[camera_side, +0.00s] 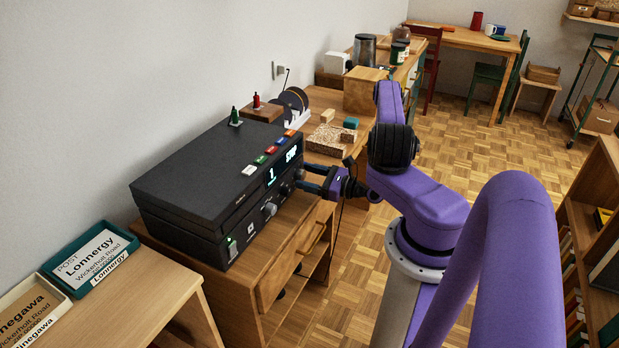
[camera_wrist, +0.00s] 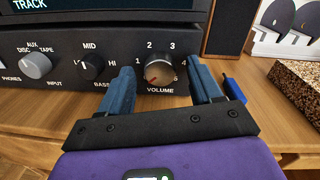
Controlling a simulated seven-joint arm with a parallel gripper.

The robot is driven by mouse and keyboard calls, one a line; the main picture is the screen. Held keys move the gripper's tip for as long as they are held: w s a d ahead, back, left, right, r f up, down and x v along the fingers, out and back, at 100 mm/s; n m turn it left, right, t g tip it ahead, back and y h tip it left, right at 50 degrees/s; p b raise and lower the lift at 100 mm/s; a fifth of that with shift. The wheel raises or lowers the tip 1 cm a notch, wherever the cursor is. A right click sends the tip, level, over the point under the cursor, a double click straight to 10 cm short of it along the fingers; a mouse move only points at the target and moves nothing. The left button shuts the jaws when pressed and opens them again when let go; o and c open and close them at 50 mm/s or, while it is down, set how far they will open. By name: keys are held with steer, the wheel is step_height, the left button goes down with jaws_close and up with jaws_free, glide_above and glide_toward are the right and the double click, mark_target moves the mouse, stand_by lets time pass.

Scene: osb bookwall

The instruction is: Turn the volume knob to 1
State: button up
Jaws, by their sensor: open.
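The volume knob (camera_wrist: 159,68) is a dark, round knob with a lighter face on the black stereo's front panel, above the label VOLUME. The numbers 1 to 4 curve around its top. A small orange mark on its face appears to point to the lower left, below the 1. My gripper (camera_wrist: 161,76) is open, with one blue finger on each side of the knob. I cannot tell whether either finger touches it. In the side view my gripper (camera_side: 302,178) is at the right end of the black stereo (camera_side: 212,165), where its fingers partly hide the knob.
Left of it are the bass/mid/hi knob (camera_wrist: 89,67) and the input selector knob (camera_wrist: 36,65). Right of my right finger are a blue-handled object (camera_wrist: 234,90) and a speckled block (camera_wrist: 299,85). Space in front is open.

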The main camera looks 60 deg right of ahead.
steer(key=c, duration=1)
steer(key=shift+c, duration=0.2)
steer(key=shift+m, duration=0.3)
steer(key=m, duration=0.4)
steer(key=shift+f+m, duration=0.1)
steer(key=shift+m, duration=0.2)
steer(key=m, duration=0.5)
steer(key=shift+m+t+h, duration=0.3)
steer(key=o, duration=1)
steer(key=shift+o, duration=0.2)
